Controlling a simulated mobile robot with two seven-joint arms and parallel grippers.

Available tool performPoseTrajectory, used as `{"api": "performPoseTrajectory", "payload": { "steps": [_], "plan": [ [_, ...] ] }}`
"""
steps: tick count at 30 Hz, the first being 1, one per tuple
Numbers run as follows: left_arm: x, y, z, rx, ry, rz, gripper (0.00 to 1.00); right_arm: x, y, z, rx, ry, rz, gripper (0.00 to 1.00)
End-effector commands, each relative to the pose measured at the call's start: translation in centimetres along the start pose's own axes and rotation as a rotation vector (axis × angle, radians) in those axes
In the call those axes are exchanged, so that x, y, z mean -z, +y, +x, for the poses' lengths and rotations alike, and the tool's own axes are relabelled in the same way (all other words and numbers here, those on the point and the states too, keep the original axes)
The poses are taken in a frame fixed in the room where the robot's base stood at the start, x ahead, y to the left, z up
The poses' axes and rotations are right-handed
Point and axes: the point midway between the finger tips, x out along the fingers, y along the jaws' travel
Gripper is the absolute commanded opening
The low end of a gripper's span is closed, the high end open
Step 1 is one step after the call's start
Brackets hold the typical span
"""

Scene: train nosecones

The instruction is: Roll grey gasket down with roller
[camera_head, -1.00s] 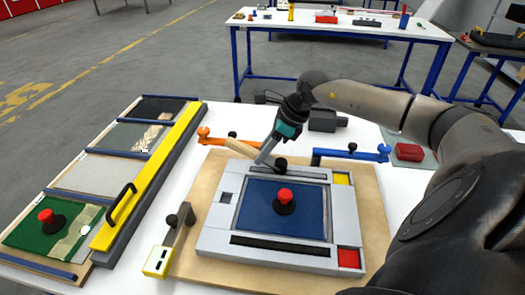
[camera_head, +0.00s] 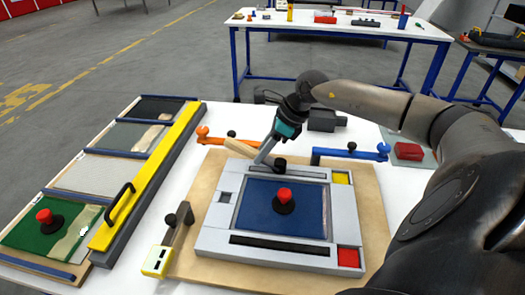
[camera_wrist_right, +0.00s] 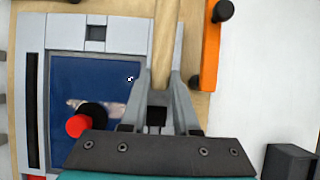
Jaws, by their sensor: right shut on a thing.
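My right gripper (camera_head: 265,155) is over the far edge of a light grey frame (camera_head: 212,238). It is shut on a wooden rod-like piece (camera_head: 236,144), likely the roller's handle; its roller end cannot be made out. In the right wrist view the wooden piece (camera_wrist_right: 164,40) runs away from between the fingers (camera_wrist_right: 163,88). The frame surrounds a blue panel (camera_head: 255,205) with a red-topped black knob (camera_head: 284,198). I cannot single out the grey gasket from the grey frame. Whether the held piece touches the frame is unclear. My left gripper is out of view.
A wooden board (camera_head: 372,225) lies under the frame. An orange clamp (camera_head: 212,139), a blue clamp (camera_head: 345,154) and a yellow-ended clamp (camera_head: 158,260) stand around it. A rack (camera_head: 75,190) of sheets with a yellow bar (camera_head: 140,185) is at left. A red block (camera_head: 408,151) lies right.

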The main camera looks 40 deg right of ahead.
Motion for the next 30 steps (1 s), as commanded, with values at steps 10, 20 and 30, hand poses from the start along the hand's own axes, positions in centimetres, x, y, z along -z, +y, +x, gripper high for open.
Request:
{"api": "performPoseTrajectory", "payload": {
  "steps": [10, 20, 30],
  "plan": [
    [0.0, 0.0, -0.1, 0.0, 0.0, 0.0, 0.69, 0.0, 0.1, 0.0, -0.004, 0.004, 0.001, 0.0],
    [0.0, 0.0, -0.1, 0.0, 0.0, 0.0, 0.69, 0.4, 0.1, -0.4, -0.002, 0.004, 0.001, 0.0],
    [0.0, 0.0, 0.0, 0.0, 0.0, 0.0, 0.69, 1.3, 0.0, -0.9, -0.002, 0.004, 0.001, 0.0]
  ]
}}
